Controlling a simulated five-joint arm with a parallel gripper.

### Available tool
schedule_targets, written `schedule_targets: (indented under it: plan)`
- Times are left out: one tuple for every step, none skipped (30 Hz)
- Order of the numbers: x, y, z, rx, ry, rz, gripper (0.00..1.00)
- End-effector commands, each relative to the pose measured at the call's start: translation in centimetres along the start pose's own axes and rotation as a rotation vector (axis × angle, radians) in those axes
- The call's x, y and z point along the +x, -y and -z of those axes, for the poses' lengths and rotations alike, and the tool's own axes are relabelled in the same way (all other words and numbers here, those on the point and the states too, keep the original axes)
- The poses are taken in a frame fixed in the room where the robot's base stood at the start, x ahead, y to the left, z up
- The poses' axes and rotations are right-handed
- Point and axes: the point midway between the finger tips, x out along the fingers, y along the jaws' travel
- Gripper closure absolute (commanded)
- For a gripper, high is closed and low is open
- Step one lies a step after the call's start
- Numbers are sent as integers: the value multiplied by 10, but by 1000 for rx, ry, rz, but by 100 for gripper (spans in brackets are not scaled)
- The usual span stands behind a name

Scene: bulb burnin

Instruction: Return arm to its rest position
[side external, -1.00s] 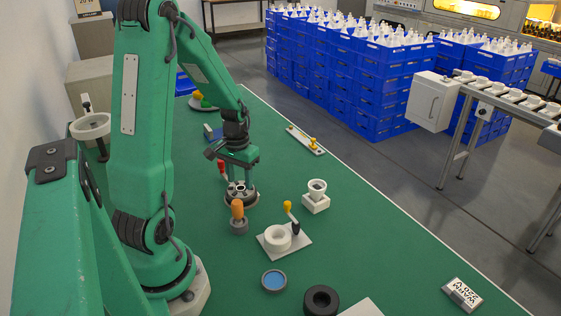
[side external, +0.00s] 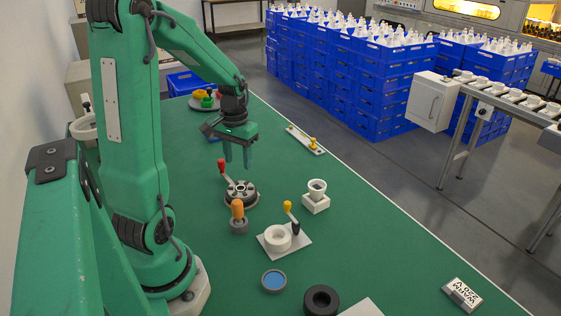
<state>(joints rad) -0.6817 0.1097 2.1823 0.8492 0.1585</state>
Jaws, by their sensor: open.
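My gripper (side external: 237,156) hangs over the green table (side external: 380,240) toward its far end, fingers pointing down. Its two fingers are apart with nothing between them. It is above and behind a round dark fixture with a metal top (side external: 241,192) and a red-knobbed lever (side external: 222,168), clear of both. My green arm rises at the left and reaches over to the gripper from above.
Near the fixture stand an orange-topped peg (side external: 238,209), a white plate with a ring (side external: 277,238) and yellow-knobbed lever (side external: 288,207), and a white cup block (side external: 316,196). A blue-topped disc (side external: 274,280), black ring (side external: 321,300) and label block (side external: 462,294) are nearer. The right-hand table is mostly clear.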

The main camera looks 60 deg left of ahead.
Motion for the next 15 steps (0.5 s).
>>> schedule_targets:
  plan:
    - [0,0,0,1,-1,0,53]
    - [-1,-1,0,2,-2,0,53]
    - [-2,-2,0,5,-4,1,53]
    - [-3,-3,-1,7,-7,1,53]
    - [-4,-5,-1,11,-10,1,53]
    - [-6,-8,-2,17,-16,2,53]
    - [-9,-11,-2,24,-22,3,53]
    - [-12,-14,-3,31,-29,4,53]
    - [-16,-18,-4,41,-39,5,53]
    - [-19,-23,-5,51,-48,6,53]
    - [-23,-27,-6,61,-56,6,53]
    - [-28,-34,-9,77,-70,7,53]
    - [-32,-39,-11,89,-83,7,53]
    - [-37,-45,-13,102,-94,7,53]
    - [-43,-52,-16,119,-111,7,53]
